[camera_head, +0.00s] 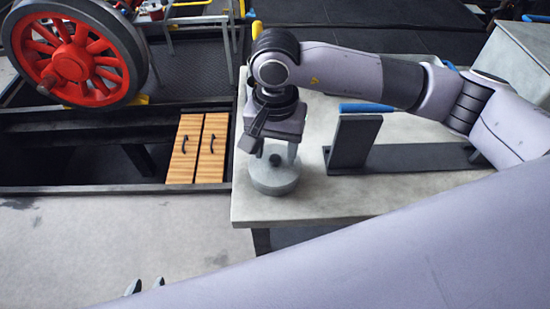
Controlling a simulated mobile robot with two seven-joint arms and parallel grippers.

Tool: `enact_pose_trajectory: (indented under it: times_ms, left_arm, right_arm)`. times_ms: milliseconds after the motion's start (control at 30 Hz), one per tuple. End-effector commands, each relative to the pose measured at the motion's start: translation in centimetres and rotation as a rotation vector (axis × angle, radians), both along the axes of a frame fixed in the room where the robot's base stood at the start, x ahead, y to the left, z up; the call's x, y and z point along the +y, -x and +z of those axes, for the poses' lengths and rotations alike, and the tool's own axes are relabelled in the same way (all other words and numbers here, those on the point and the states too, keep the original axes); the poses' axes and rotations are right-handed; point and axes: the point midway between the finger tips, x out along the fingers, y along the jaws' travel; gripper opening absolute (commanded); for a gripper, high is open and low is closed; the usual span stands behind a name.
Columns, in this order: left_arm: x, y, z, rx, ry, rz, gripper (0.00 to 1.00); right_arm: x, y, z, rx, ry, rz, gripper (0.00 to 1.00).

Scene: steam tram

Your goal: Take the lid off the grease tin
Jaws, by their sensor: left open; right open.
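The grease tin (273,182) is a round, light grey tin standing upright on the pale bench top near its left corner. Its lid (262,166) is on it, with a small dark knob (275,159) in the middle. My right gripper (272,148) points down over the tin. It is open, with one finger on each side of the knob, and I see no contact with it.
A dark metal bracket (348,142) with a long flat base and a blue-topped upright stands on the bench (300,206) right of the tin. A red spoked wheel (72,62) and wooden slatted panels (198,148) are to the left. Pale floor (110,240) lies clear in front.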

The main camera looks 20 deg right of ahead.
Motion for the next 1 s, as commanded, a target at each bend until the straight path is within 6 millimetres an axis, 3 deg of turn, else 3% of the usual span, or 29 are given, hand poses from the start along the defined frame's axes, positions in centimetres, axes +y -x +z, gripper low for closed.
enact_pose_trajectory:
  times_ms: [133, 367, 567, 1000]
  left_arm:
    - [0.0, 0.01, 0.21, 0.0, 0.0, 0.0, 0.43]
    - [0.01, 0.02, 0.15, 0.001, 0.0, 0.0, 0.43]
    - [0.02, 0.02, 0.15, 0.001, 0.0, 0.0, 0.43]
    - [0.03, 0.03, 0.09, 0.001, -0.001, 0.001, 0.43]
  right_arm:
    - [0.07, 0.03, -1.4, 0.001, -0.002, 0.001, 0.55]
    - [0.09, 0.02, -1.6, 0.0, -0.002, 0.001, 0.55]
    - [0.11, 0.03, -1.58, 0.0, -0.002, 0.001, 0.0]
    - [0.15, -0.07, -0.81, -0.003, -0.004, 0.001, 0.0]
